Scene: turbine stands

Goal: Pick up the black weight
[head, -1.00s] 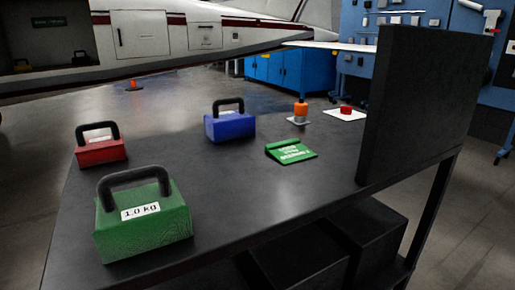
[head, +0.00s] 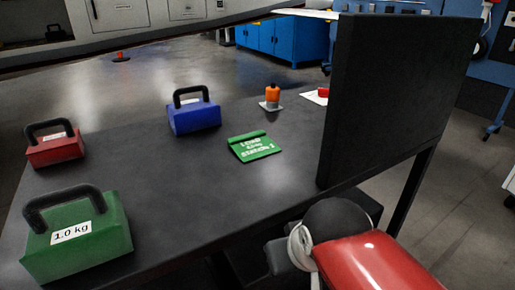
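No all-black weight shows in the head view. Three weights with black handles stand on the dark table (head: 165,185): a green one marked 1.0 kg (head: 78,240) at the near left, a red one (head: 55,150) behind it at the left edge, and a blue one (head: 193,117) farther back. Part of my arm, red with a black rounded joint, shows at the bottom right, beside the table's front edge. My gripper cannot be made out.
A black upright panel (head: 395,105) stands on the table's right end. A green sign (head: 254,147) lies left of it. An orange-topped object (head: 272,97) and a red item (head: 323,92) are behind. The middle of the table is clear.

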